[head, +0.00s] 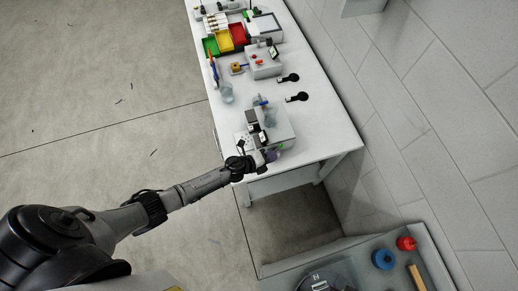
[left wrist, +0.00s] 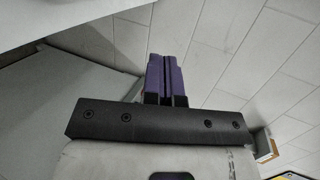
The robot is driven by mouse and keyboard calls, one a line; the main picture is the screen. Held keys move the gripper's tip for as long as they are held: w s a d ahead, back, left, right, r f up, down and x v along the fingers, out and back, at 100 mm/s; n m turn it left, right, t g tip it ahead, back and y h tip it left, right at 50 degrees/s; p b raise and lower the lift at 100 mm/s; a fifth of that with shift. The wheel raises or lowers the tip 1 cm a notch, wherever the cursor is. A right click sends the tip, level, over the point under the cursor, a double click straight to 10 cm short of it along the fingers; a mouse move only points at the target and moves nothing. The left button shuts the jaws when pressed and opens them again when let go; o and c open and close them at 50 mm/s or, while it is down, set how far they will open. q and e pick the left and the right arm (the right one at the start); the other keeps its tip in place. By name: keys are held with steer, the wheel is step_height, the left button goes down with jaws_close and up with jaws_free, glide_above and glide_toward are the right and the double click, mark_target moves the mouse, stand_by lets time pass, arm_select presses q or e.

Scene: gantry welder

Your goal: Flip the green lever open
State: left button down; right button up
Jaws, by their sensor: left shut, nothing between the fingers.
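A small green part (head: 281,147), which looks like the green lever, shows at the near end of a grey box-shaped device (head: 284,128) on the white table. It is too small and partly covered to tell its position. My left gripper (head: 272,155) is right beside it at the table's near end; whether they touch I cannot tell. In the left wrist view its purple fingers (left wrist: 166,75) are together, with nothing between them. The lever does not show in that view. My right gripper is not in view.
Further along the white table (head: 325,130) are two black round-headed items (head: 300,97), a clear cup (head: 227,92), a second grey device (head: 263,62) and red, yellow and green bins (head: 225,41). A tiled wall borders the right. Another bench (head: 430,260) stands at lower right.

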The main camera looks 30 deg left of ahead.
arm_select(q)
steer(key=s+a+r+p, duration=0.1)
steer(key=s+a+r, duration=0.2)
steer(key=s+r, duration=0.2)
steer(key=shift+s+r, duration=0.2)
steer(key=shift+r, duration=0.75)
steer(key=w+a+f+n+y, duration=0.1)
steer(key=a+n+y, duration=0.3)
steer(key=a+y, duration=0.1)
step_height(320, 180, up, 8)
steer(key=s+a+n+g+y, duration=0.1)
steer(key=a+n+g+y, duration=0.3)
steer(key=n, duration=0.7)
steer(key=s+d+r+n+g+h, duration=0.25)
steer(key=s+d+r+n, duration=0.4)
steer(key=s, duration=0.65)
steer(key=s+d+f+g, duration=0.1)
steer(key=s+f+g, duration=0.1)
steer(key=s, duration=0.7)
steer(key=shift+s+d+f+n, duration=0.25)
steer(key=shift+d+n, duration=0.05)
steer(key=shift+n, duration=0.05)
